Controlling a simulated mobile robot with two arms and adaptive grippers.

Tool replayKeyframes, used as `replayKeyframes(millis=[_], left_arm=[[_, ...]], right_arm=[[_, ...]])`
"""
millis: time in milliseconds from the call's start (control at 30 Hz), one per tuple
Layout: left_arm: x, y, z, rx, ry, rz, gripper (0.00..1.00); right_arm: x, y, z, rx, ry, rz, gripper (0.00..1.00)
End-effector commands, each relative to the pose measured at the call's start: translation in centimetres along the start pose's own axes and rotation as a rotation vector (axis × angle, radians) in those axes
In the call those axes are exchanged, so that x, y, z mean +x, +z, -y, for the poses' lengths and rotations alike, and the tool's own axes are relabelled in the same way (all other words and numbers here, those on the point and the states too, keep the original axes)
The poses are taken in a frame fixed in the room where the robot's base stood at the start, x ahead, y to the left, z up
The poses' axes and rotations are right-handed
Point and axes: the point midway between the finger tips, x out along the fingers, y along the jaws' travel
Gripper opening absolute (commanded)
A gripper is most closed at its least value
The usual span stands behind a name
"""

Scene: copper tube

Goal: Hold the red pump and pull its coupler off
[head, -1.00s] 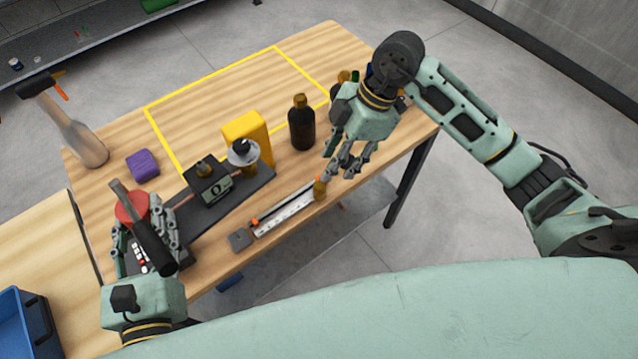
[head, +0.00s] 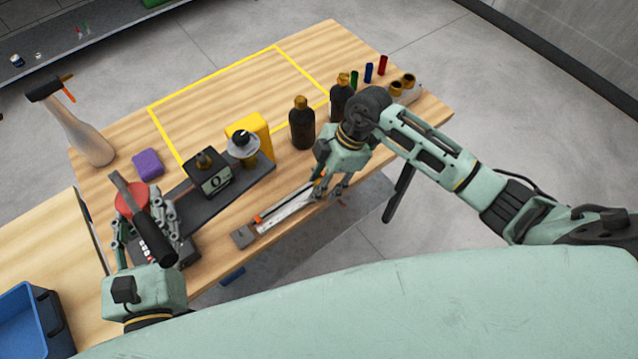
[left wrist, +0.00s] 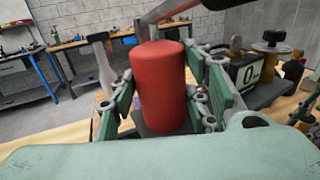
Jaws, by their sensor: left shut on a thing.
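The red pump (head: 131,199) stands at the table's front left, with a black-gripped metal handle (head: 150,228) across its top. My left gripper (head: 148,217) is shut around it. In the left wrist view, the red cylinder (left wrist: 161,88) sits upright between the green finger pads. My right gripper (head: 333,190) is open, low over the far end of a pale, ruler-like strip (head: 285,216) at the table's front edge. Its fingers partly hide that end. I cannot make out which part is the pump's coupler.
A black base with a gauge box (head: 213,183) and a yellow block (head: 249,127) stand right of the pump. Dark bottles (head: 302,125) stand behind the right gripper. A purple block (head: 148,164) lies behind the pump.

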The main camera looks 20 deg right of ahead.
Motion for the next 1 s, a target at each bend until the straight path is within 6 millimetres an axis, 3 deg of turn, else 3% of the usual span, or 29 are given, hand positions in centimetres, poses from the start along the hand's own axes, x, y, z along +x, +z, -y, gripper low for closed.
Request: replayKeyframes(millis=[33,333,733,1000], left_arm=[[0.11,0.8,-0.02,-0.005,0.001,0.013,0.0],[0.1,0.76,-0.02,-0.005,0.001,0.013,0.0],[0.1,0.77,-0.02,-0.005,0.001,0.013,0.0],[0.1,0.77,-0.02,-0.005,0.001,0.013,0.0]], right_arm=[[0.19,-0.04,0.02,0.0,-0.001,0.0,0.37],[0.48,0.02,0.0,-0.001,0.001,0.001,0.36],[0.45,0.03,0.0,0.0,0.001,0.001,0.01],[0.42,0.01,-0.02,0.0,0.001,0.001,0.0]])
